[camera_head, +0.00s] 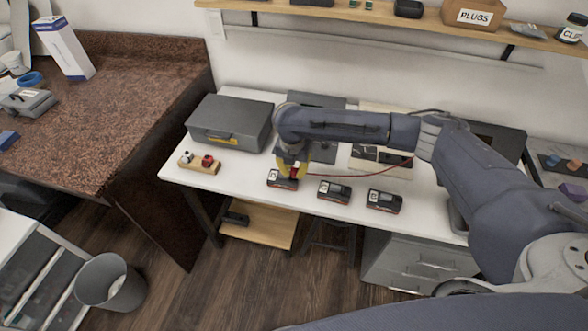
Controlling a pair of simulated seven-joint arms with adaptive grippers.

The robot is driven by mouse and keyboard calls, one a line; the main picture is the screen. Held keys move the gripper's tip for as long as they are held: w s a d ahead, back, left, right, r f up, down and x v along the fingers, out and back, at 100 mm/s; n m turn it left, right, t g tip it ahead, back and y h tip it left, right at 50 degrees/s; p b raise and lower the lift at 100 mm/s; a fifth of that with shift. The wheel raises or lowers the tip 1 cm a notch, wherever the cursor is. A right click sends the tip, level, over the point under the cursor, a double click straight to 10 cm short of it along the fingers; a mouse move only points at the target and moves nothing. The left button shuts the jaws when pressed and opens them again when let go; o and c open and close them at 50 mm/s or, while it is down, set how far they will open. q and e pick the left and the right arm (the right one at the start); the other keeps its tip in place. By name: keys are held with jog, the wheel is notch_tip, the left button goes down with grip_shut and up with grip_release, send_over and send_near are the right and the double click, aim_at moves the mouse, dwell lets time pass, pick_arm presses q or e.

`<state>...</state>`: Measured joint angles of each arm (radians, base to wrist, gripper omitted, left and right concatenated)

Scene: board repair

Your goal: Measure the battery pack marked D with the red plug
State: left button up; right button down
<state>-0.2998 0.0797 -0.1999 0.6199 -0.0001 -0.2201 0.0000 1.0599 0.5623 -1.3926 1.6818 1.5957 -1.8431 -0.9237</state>
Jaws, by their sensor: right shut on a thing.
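Three dark battery packs with pale labels stand in a row along the white bench's front: a left pack (277,183), a middle pack (334,192) and a right pack (384,201). Their letters are too small to read, so I cannot tell which is D. My right gripper (292,165) points down at the left pack, shut on a red plug (293,172). The plug is at the pack's top; I cannot tell whether it is seated. A red cable (350,170) runs right from the gripper toward a dark-and-beige unit (378,156) partly behind my arm. My left gripper is out of view.
A grey case (230,122) stands at the bench's back left. A wooden block (199,167) with white and red pieces sits in front of it. A shelf (390,12) runs above. A brown counter (120,110) stands left, a grey bin (110,283) below it.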

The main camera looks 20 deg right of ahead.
jog(key=shift+f, duration=0.3)
dwell(0.5)
jog(key=c, duration=0.9)
grip_release()
jog(key=shift+r, duration=1.55)
jog(key=shift+r, duration=3)
